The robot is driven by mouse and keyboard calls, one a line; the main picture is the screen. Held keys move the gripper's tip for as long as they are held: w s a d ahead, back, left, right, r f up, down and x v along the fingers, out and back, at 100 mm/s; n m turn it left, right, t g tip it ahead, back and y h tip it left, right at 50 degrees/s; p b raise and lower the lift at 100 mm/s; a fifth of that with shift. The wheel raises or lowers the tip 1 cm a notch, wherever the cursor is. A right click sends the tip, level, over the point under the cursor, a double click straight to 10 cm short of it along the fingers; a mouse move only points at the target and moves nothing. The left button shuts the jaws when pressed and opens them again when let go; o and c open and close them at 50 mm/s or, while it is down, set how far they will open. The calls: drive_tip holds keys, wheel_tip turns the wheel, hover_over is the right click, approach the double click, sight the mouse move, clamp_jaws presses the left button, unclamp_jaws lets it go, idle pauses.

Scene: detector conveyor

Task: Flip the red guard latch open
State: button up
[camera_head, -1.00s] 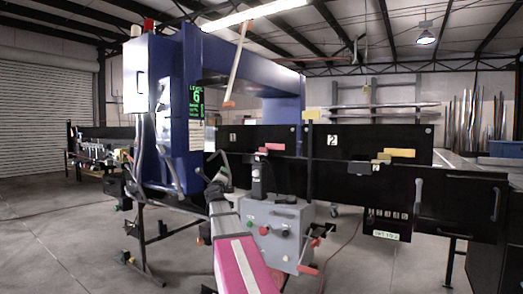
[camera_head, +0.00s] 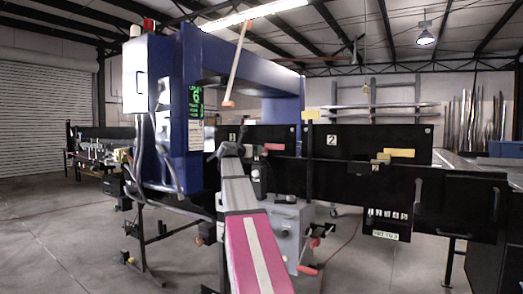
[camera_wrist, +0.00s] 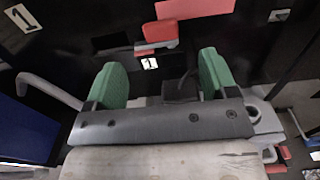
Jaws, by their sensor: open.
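In the wrist view, a red latch block (camera_wrist: 158,33) with a grey lower edge sits on the black panel above a small label marked 1. A flat red plate (camera_wrist: 195,8) is just above it. In the head view, the red plate (camera_head: 273,147) shows on the black panel; the latch block is too small to make out surely. My gripper (camera_wrist: 160,76) is open, with green fingers spread apart and nothing between them. The latch appears beyond the fingertips, apart from them. In the head view, my gripper (camera_head: 228,149) is left of the red plate.
A blue detector arch (camera_head: 190,110) stands left of the panel. A grey control box (camera_head: 293,225) with red controls is below, partly hidden by my arm. Yellow tabs (camera_head: 400,153) are farther right on the panel. A grey handle (camera_wrist: 48,90) is left of my gripper in the wrist view.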

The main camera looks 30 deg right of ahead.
sight(261, 156)
drive_tip(key=x, duration=0.8)
drive_tip(key=shift+w+d, duration=0.25)
drive_tip(key=c, duration=0.9)
